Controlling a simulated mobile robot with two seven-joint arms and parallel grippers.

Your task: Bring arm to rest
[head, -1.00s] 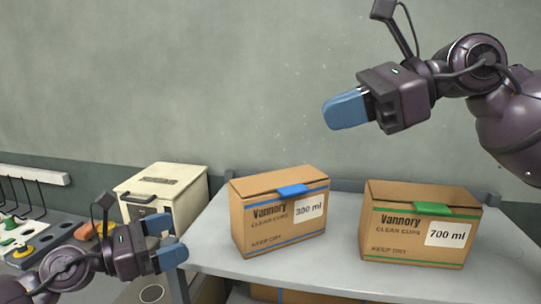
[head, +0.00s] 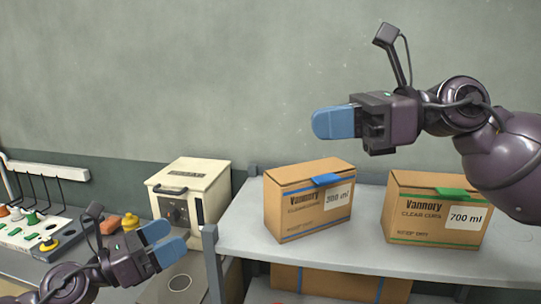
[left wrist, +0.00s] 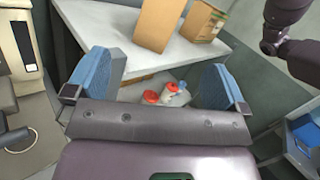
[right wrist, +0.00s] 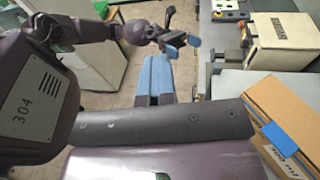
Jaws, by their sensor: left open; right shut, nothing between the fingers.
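My left gripper (head: 165,243) is open and empty at the lower left of the head view, in front of the cream box-shaped machine. In the left wrist view its two blue fingers (left wrist: 160,88) stand wide apart. My right gripper (head: 333,122) is raised at the upper right of the head view, above the shelf and the cartons. Its blue fingers are closed together with nothing between them. They also show pressed together in the right wrist view (right wrist: 156,77), where my left arm is visible beyond.
A 300 ml carton (head: 312,203) and a 700 ml carton (head: 435,208) stand on the grey shelf (head: 250,238). The cream machine (head: 187,193) stands left of it. A tray with coloured knobs (head: 30,230) lies far left. Bottles with red caps (left wrist: 168,97) sit below the shelf top.

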